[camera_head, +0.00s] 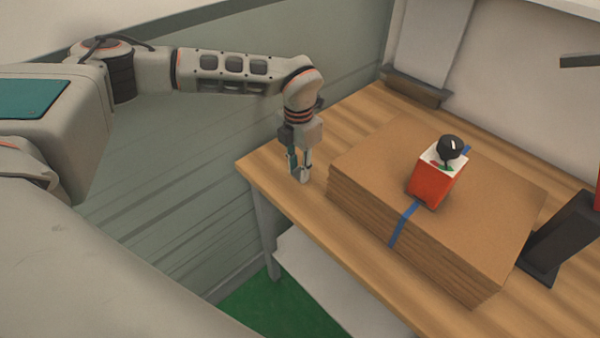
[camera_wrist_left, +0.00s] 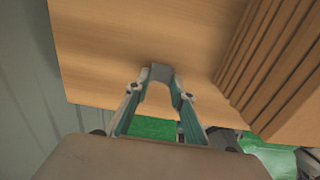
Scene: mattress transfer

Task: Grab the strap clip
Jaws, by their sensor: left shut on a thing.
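My left gripper (camera_head: 300,177) points down over the left end of the wooden table, left of the cardboard stack and apart from it. In the left wrist view its fingertips (camera_wrist_left: 160,80) are shut on a small grey piece, which appears to be the strap clip (camera_wrist_left: 160,71). In the head view the piece is too small to make out clearly between the fingers. A blue strap (camera_head: 404,224) runs over the stack of flat cardboard (camera_head: 370,160). My right gripper is not in view.
A red and white box with a black knob (camera_head: 432,188) sits on the cardboard stack, over the strap. The wooden table (camera_head: 262,172) has bare room around the gripper. A dark stand (camera_head: 562,240) is at the right. A grey-green wall (camera_head: 200,190) lies behind the arm.

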